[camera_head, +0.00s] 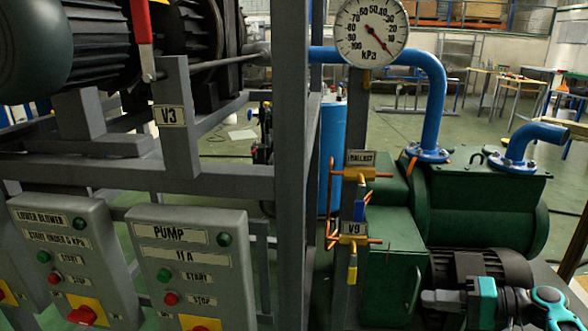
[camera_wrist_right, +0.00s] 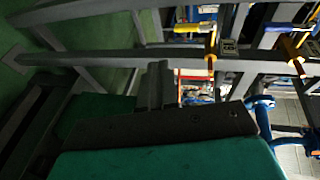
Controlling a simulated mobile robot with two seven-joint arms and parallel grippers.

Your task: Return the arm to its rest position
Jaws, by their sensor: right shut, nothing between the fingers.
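My right arm, teal and grey, comes in at the lower right of the head view, in front of the green pump and its dark motor (camera_head: 480,266). My right gripper (camera_head: 428,298) points left and is shut and empty. In the right wrist view the gripper's fingers (camera_wrist_right: 156,84) are together with nothing between them, near a grey frame bar. I cannot tell the gap to the bar. My left gripper is not in view.
A grey frame post (camera_head: 291,150) stands mid-view. Left are the PUMP control box (camera_head: 192,262) and the LOWER BLOWER box (camera_head: 72,255). Yellow valves BALLAST (camera_head: 362,172) and V9 (camera_head: 352,241) and a pressure gauge (camera_head: 371,30) sit near the green pump (camera_head: 480,205). Open floor lies behind.

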